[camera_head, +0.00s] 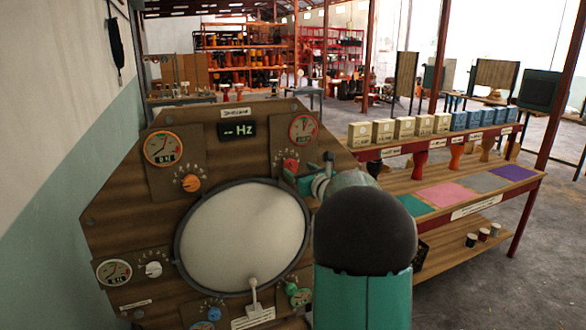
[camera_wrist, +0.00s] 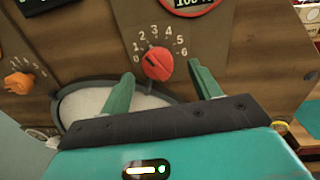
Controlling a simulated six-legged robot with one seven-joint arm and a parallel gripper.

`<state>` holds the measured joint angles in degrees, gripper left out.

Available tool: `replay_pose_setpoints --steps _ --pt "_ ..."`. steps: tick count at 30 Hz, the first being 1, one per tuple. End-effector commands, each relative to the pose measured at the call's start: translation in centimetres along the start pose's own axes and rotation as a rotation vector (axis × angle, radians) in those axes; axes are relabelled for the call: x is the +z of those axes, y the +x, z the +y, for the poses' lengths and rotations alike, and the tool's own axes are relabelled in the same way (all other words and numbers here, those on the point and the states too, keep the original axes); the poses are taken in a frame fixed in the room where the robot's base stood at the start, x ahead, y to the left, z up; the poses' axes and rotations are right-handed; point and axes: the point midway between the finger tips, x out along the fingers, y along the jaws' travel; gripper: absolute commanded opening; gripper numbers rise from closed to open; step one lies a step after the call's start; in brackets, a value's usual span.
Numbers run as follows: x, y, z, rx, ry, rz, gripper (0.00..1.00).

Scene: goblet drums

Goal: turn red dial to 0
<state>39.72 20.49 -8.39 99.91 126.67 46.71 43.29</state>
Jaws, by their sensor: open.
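The red dial (camera_wrist: 156,66) sits on the wooden panel in the wrist view, with a printed scale from 0 to 6 around its left, top and right. Its exact pointer setting is too small to read. My gripper (camera_wrist: 161,71) is open, with one green finger to the left of the dial and one to the right. Both fingers appear apart from it.
An orange dial (camera_head: 190,183), a white dial (camera_head: 153,269) and gauges share the panel (camera_head: 110,215). A large round pale drumhead (camera_head: 245,235) fills its middle. A wooden shelf table (camera_head: 470,165) with boxes and coloured mats stands to the right.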

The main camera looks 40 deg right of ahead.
Motion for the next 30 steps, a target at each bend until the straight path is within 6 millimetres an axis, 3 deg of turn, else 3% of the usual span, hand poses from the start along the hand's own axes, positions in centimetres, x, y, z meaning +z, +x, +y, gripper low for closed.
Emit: replay_pose_setpoints --steps 6,17,24,30 --pt "-0.1 3.3 0.4 0.005 0.0 0.001 0.63" --pt "0.0 4.0 0.5 0.004 0.0 0.0 0.63" --pt "0.0 3.9 0.5 0.004 0.0 0.0 0.19" --pt "0.0 3.9 0.5 0.004 -0.008 0.001 0.19"
